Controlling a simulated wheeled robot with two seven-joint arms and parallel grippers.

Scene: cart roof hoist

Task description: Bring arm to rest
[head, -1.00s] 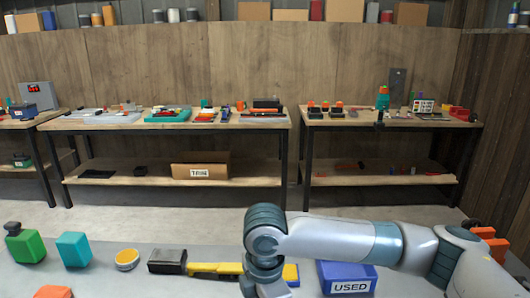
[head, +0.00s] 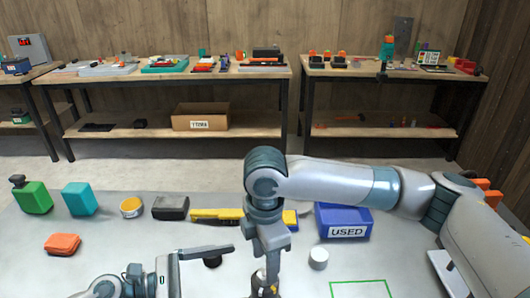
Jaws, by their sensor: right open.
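My right arm reaches in from the right, and its gripper (head: 267,281) points down over the near part of the grey table (head: 110,228). It is open. A small dark thing with a yellow mark shows at its fingers, partly cut off by the bottom edge; I cannot tell what it is. My left gripper (head: 205,252) is low at the left of centre, seen from the side beside a small black round thing (head: 212,261). I cannot tell whether its jaws are open.
A blue bin marked USED (head: 343,221), a white cylinder (head: 318,258) and a green outline (head: 360,289) are at right. A green container (head: 33,197), teal block (head: 80,199), orange block (head: 62,244), yellow tin (head: 131,207) and black box (head: 170,208) are at left. Workbenches stand behind.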

